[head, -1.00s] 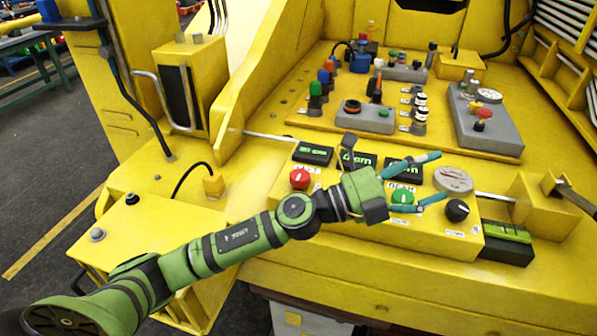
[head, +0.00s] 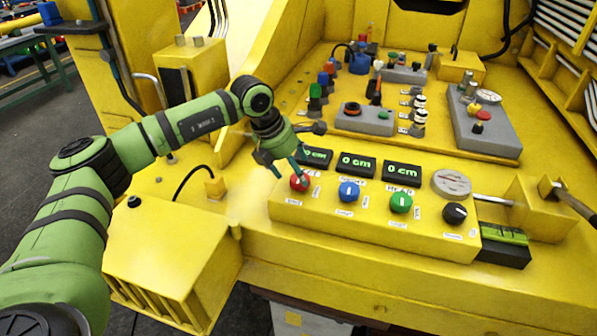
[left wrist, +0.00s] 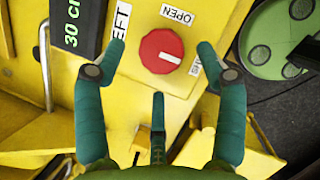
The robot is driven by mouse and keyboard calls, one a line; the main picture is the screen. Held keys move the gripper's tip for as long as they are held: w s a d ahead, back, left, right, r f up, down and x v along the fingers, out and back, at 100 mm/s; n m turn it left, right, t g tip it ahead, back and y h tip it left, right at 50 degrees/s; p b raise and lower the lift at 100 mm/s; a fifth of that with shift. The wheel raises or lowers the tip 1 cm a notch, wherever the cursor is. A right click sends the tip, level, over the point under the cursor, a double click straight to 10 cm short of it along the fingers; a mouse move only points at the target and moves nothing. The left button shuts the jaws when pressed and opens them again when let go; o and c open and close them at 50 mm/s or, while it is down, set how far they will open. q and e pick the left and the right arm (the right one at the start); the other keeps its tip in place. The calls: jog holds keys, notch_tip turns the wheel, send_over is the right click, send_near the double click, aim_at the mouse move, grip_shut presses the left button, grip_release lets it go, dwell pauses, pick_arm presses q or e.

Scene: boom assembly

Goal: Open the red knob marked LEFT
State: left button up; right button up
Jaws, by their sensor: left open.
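The red knob (head: 299,183) is at the left end of the yellow control box (head: 375,228). My left gripper (head: 288,172) is over the red knob, pointing down. In the left wrist view my left gripper (left wrist: 160,60) is open, its fingers on either side of the knob and apart from it. My right gripper is not in view.
A blue knob (head: 349,191), a green knob (head: 401,203) and a black knob (head: 455,213) stand in a row to the right. Black displays (head: 358,166) line the box's back edge. A grey disc (head: 452,183) sits at the right.

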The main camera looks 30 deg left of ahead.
aim_at(300, 183)
pick_arm(q)
jog(key=shift+p+x, duration=0.4)
jog(key=shift+x, duration=1.2)
jog(key=c, duration=1.1)
